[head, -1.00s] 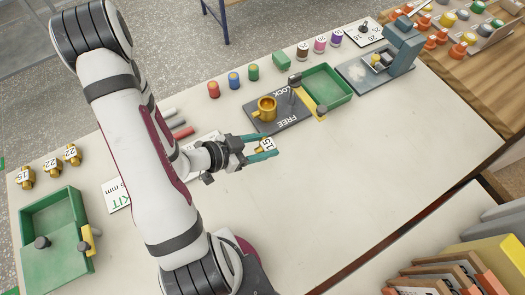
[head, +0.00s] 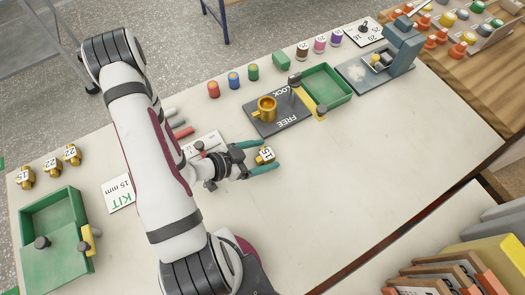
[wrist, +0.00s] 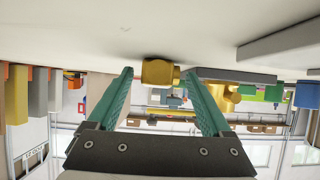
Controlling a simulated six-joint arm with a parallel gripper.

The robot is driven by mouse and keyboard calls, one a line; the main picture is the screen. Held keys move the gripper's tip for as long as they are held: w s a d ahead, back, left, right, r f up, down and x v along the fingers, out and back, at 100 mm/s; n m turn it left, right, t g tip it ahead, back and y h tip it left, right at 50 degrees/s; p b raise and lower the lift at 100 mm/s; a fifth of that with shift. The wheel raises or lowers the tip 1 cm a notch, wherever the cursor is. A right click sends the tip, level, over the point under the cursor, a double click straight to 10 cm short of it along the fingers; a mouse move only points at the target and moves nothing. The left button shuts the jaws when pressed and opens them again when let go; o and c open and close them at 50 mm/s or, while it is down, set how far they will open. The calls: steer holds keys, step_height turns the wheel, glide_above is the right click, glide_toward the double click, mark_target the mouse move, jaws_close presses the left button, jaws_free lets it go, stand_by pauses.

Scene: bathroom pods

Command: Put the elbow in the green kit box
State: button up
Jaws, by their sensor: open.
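A brass fitting marked 15 (head: 265,157), which I take for the elbow, appears to rest on the white table. My gripper (head: 271,156) is open, with its teal fingers on either side of the fitting. In the wrist view the brass fitting (wrist: 158,72) shows between and just beyond the fingertips, with gaps to both. A green box (head: 55,207) with a yellow latch stands at the left, near a card reading KIT 15 mm (head: 119,193). Another green box (head: 325,87) stands at the back right; which one is the kit box is not certain.
Several brass fittings (head: 52,166) stand at the left edge. A dark LOCK/FREE plate (head: 283,121) with a brass mug-shaped part (head: 265,108) lies behind my gripper. Coloured cylinders (head: 234,80) line the back edge. The table's right front is clear.

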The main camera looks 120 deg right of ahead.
steer(key=shift+r, duration=0.1)
steer(key=shift+o, duration=0.4)
steer(key=v, duration=1.1)
steer(key=shift+w+r, duration=0.15)
steer(key=shift+w, duration=0.2)
steer(key=shift+o, duration=0.9)
steer(key=shift+w+r, duration=0.1)
steer(key=shift+w, duration=0.05)
